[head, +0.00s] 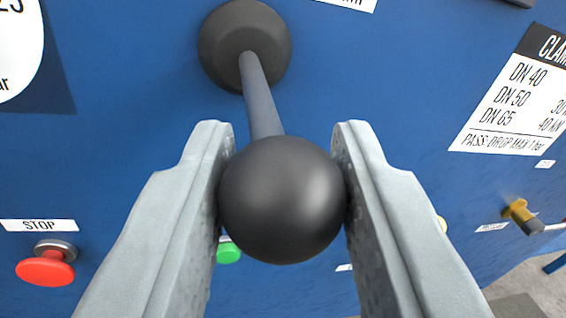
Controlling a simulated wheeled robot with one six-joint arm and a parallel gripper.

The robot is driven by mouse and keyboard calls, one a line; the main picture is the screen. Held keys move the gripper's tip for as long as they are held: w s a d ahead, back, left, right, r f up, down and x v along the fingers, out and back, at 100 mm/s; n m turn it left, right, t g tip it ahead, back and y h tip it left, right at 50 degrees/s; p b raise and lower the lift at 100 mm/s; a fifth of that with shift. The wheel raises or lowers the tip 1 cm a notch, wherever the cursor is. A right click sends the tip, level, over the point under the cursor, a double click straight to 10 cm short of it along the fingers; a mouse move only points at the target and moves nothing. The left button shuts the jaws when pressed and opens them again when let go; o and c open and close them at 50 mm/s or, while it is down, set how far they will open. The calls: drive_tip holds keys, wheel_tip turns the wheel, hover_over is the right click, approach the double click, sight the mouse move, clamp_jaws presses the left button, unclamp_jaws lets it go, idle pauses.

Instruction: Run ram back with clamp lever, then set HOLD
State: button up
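The clamp lever is a grey rod (260,95) that comes out of a round black boot (243,48) on the blue panel. It ends in a large black ball knob (283,200) close to the camera. The rod runs from the boot down and slightly right in the picture. My gripper (282,150) has its two grey fingers on either side of the knob, and both inner faces appear to touch it. The lever's own label is not readable; a white label at the top edge is cut off.
A red STOP button (45,267) is at lower left, a green button (228,252) behind my left finger. A clamp force table (515,95) is on the right, above a brass valve (521,215). A gauge (18,45) is cut off at upper left. Floor shows at lower right.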

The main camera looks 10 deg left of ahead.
clamp_jaws()
drive_tip(key=shift+s+a+r+m+t+h, duration=0.1)
drive_tip(key=shift+s+a+m+t+h, duration=0.2)
drive_tip(key=shift+a+m+h, duration=0.6)
drive_tip(key=shift+s+a+m+t+h, duration=0.3)
drive_tip(key=shift+a+m+h, duration=0.15)
drive_tip(key=shift+h, duration=0.75)
drive_tip(key=shift+s+a+m+h, duration=0.15)
drive_tip(key=shift+a+m+h, duration=0.45)
drive_tip(key=shift+h, duration=0.35)
drive_tip(key=shift+s+a+m+h, duration=0.15)
drive_tip(key=shift+a+m+h, duration=0.2)
drive_tip(key=shift+m+h, duration=0.45)
